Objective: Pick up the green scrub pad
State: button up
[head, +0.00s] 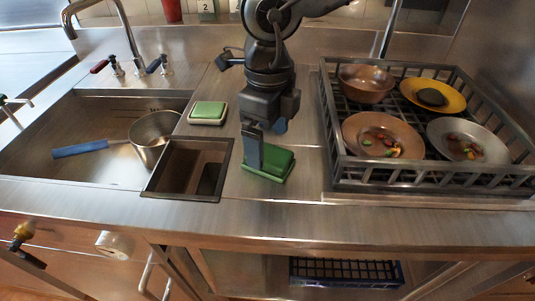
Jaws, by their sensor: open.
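A green block-like pad (272,167) lies on the steel counter right of the small square basin. My gripper (264,143) points down over it and is open. One long finger overlaps the pad's left part in the picture; I cannot tell whether it touches the pad. The other finger is mostly hidden behind the gripper body. A second green pad-like thing (208,110) sits on a pale dish or base, farther back and to the left, apart from the gripper. Which of the two is the scrub pad is not clear from this view.
A dark dish rack (345,172) with bowls and plates stands to the right. The small basin (188,165) and the large sink (60,130), holding a blue-handled pan (152,132), lie to the left. Bare counter shows between basin and rack.

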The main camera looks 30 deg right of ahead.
aim_at(268, 153)
jog(key=shift+f, duration=1.7)
jog(key=c, duration=1.2)
jog(key=shift+r, duration=0.5)
jog(key=shift+c, duration=0.2)
jog(key=r, duration=0.3)
jog(key=shift+s+d+r+b, duration=0.25)
jog(key=shift+d+b, duration=0.05)
jog(key=shift+d, duration=0.1)
jog(key=s+d+r+b, duration=0.1)
jog(key=s+d+r, duration=0.5)
jog(key=d, duration=0.2)
jog(key=shift+d+r, duration=0.25)
jog(key=shift+d, duration=0.15)
